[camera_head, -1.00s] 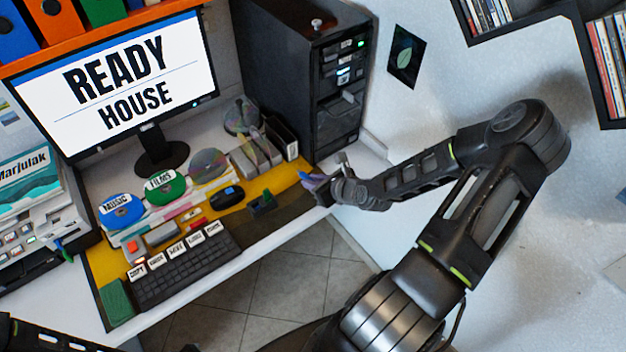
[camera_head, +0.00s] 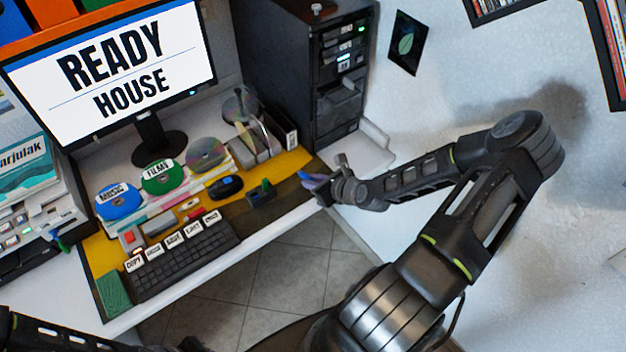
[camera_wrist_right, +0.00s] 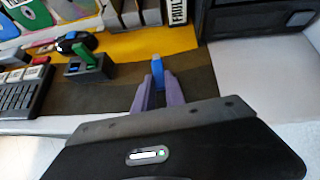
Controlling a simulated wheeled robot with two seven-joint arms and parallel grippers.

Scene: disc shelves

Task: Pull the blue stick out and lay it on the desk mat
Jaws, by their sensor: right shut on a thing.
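My right gripper (camera_head: 312,178) is at the right end of the desk. In the right wrist view its purple fingers (camera_wrist_right: 158,93) are shut on the blue stick (camera_wrist_right: 157,68), whose blue end shows between the fingertips. The stick appears over the dark part of the yellow and dark desk mat (camera_wrist_right: 195,82); I cannot tell whether it touches the mat. The mat also shows in the head view (camera_head: 291,161). A dark holder (camera_wrist_right: 92,70) with a green stick (camera_wrist_right: 85,55) in it stands to the left of the gripper. My left gripper is out of view.
The keyboard (camera_head: 187,262) and black mouse (camera_head: 225,187) are left of the holder. A black computer tower (camera_head: 285,75) stands behind my right gripper. Disc stands (camera_head: 265,143) are at the mat's back. The desk's front edge drops to a tiled floor (camera_head: 265,290).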

